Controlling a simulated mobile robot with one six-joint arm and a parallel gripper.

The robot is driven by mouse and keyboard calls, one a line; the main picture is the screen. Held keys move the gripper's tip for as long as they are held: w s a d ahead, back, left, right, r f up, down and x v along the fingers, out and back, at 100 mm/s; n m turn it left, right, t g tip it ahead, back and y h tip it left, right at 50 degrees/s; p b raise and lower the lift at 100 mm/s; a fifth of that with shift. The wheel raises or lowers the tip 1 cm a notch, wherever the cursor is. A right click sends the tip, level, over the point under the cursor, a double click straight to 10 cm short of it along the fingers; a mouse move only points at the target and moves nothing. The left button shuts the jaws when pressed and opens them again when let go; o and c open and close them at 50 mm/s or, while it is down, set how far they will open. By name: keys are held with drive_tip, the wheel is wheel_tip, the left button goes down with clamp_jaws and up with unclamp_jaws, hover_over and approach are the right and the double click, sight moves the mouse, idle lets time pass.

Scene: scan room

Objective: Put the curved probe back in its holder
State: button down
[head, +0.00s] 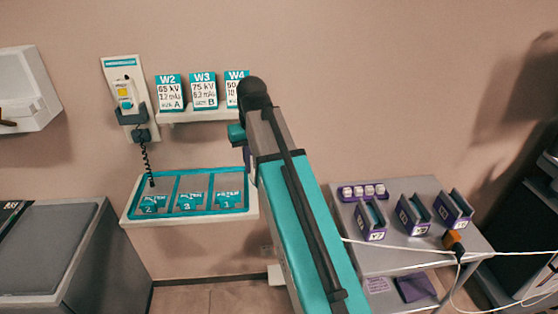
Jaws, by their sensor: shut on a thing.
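I cannot make out a curved probe for certain. A small orange and black piece (454,242) with a pale cable sits at the right front of the grey table (408,262); I cannot tell whether it is a probe. A pale cable (395,247) runs from behind my arm across the table to the right edge. I cannot identify the probe's holder.
A wall bracket (128,108) holds a handset on a coiled cord. Labelled cards (203,91) stand on a shelf. Below is a teal-rimmed tray (188,214). Purple-and-grey blocks (412,214) and a purple rack (363,191) stand on the table. A grey-topped unit (50,250) is at left.

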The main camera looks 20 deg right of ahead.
drive_tip(key=a, duration=0.7)
drive_tip(key=shift+s+a+r, duration=0.15)
drive_tip(key=shift+r, duration=0.25)
